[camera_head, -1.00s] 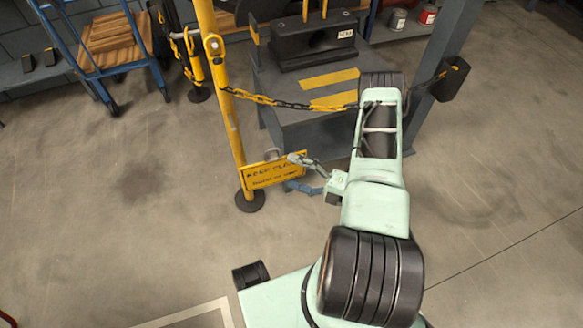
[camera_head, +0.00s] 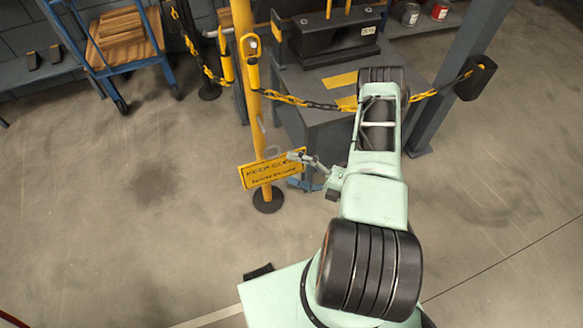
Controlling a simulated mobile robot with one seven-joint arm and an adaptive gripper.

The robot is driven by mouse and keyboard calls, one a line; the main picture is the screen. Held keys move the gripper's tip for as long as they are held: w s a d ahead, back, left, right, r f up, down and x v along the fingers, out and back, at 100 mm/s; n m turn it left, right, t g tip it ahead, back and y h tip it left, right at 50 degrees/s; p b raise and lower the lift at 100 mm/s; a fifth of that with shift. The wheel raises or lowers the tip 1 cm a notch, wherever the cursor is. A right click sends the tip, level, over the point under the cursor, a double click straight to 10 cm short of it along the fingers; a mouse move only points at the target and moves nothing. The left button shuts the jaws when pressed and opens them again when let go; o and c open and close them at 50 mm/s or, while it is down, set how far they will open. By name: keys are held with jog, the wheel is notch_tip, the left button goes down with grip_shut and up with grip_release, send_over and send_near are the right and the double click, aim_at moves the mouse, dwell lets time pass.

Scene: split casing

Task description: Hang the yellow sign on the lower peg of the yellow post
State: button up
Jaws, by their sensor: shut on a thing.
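The yellow sign (camera_head: 262,174) with dark lettering is held by its right end in my gripper (camera_head: 300,170). It hangs in front of the lower part of the yellow post (camera_head: 249,92), slightly tilted with its right side higher. A grey loop shows at the sign's top edge, close to the post. A small grey peg (camera_head: 261,122) shows on the post a little above the sign. The loop appears apart from this peg. The fingertips partly cover the sign's right end.
A yellow and black chain (camera_head: 310,103) runs from the post to a dark box (camera_head: 475,82) on a grey pillar. A grey machine base (camera_head: 322,128) stands behind the chain. A blue cart (camera_head: 120,50) is at upper left. The floor left of the post is clear.

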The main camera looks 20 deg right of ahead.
jog(key=w+b, duration=0.2)
jog(key=w, duration=0.4)
jog(key=shift+w+f, duration=0.15)
jog(key=shift+f, duration=0.1)
dwell(0.6)
jog(key=shift+w, duration=0.1)
dwell(0.4)
jog(key=shift+w+f+b, duration=0.1)
jog(key=shift+w+b, duration=0.9)
jog(key=shift+w, duration=0.75)
jog(key=shift+w+f+b, duration=0.3)
jog(key=shift+w+b, duration=0.15)
jog(key=shift+b, duration=0.15)
jog(key=shift+w+f+b, duration=0.2)
jog(key=shift+b, duration=0.1)
